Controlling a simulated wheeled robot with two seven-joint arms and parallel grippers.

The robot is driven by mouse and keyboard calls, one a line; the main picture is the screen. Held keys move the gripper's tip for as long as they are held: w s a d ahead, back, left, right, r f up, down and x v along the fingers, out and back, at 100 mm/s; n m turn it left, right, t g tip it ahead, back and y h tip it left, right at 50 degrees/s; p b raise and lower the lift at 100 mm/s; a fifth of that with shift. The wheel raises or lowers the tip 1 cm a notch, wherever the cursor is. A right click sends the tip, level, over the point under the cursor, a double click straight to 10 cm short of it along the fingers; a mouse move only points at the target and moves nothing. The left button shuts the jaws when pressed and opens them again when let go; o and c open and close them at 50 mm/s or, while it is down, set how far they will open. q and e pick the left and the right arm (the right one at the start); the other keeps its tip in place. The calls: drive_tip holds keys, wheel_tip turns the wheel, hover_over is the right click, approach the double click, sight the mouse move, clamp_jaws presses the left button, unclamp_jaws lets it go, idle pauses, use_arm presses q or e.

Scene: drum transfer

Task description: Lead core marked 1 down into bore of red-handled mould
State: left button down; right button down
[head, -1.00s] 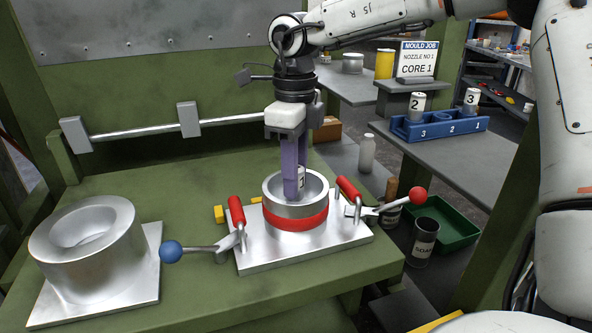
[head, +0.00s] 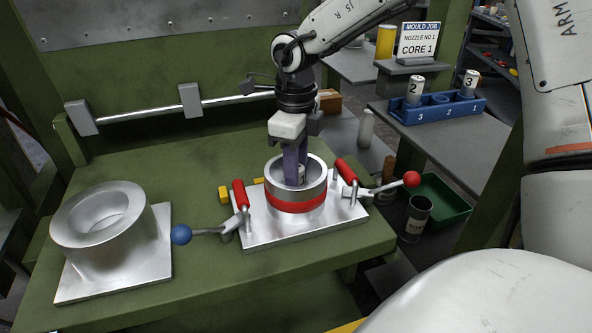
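The red-handled mould is a silver ring (head: 297,209) with a red band. It stands on a metal plate between two red clamp handles (head: 240,195) in the head view. My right gripper (head: 297,180) points straight down, with its purple fingers inside the mould's bore. It is shut on the core marked 1 (head: 301,173), a pale cylinder of which only a small part shows near the rim. The near wall of the mould hides the fingertips and the core's lower end, so I cannot tell if it touches the bottom. My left gripper is not in view.
A silver mould (head: 103,235) without red parts stands at left. Lever knobs, blue (head: 181,234) and red (head: 411,179), stick out beside the red-handled mould. A blue rack (head: 437,109) holds cores 2 and 3. A sign (head: 418,43) reads CORE 1. A dark can (head: 416,217) stands at right.

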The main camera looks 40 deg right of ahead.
drive_tip(key=shift+f, duration=0.15)
drive_tip(key=c, duration=1.4)
unclamp_jaws()
drive_tip(key=shift+o, duration=0.2)
wheel_tip(320, 180, up, 10)
drive_tip(key=shift+r, duration=0.2)
